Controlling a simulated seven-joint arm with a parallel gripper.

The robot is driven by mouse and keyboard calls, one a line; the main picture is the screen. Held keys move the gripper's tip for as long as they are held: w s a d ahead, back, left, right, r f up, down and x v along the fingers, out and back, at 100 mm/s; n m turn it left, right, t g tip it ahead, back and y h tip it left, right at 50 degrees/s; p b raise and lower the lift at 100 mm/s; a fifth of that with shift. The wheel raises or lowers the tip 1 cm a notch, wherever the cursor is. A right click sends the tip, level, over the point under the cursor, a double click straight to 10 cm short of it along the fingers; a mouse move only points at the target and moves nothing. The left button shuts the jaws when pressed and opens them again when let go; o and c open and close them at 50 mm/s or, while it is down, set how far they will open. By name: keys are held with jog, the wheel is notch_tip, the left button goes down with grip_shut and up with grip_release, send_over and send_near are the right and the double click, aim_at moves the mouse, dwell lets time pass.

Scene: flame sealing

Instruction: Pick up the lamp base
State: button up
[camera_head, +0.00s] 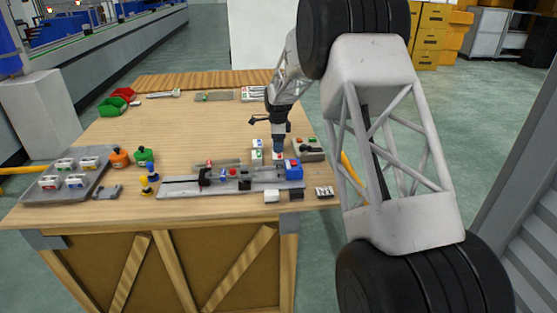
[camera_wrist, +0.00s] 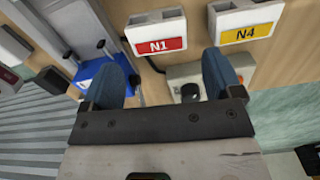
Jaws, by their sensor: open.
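I cannot tell for certain which thing is the lamp base. My gripper (camera_head: 278,147) points down over the right part of the wooden table. In the wrist view my gripper (camera_wrist: 165,68) has its two blue fingertips spread with nothing held between them. Beyond the fingertips are a white block with a red N1 label (camera_wrist: 157,33) and a white block with a yellow N4 label (camera_wrist: 246,21). A grey box with a black knob (camera_wrist: 190,92) shows partly between the fingers. An orange pot (camera_head: 120,158) and a green pot (camera_head: 144,157) stand at the left, away from my gripper.
A long grey rail fixture (camera_head: 180,188) with a blue block (camera_head: 293,169) at its right end lies near the front. A grey tray (camera_head: 50,192) with labelled blocks is at the left. Red and green bins (camera_head: 112,105) stand at the back left. The table's middle is clear.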

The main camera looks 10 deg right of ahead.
aim_at(279, 155)
jog(key=shift+f, duration=0.9)
jog(key=shift+s+d+f, duration=0.1)
jog(key=shift+s+f, duration=0.05)
jog(key=shift+f, duration=2.45)
jog(key=c, duration=0.7)
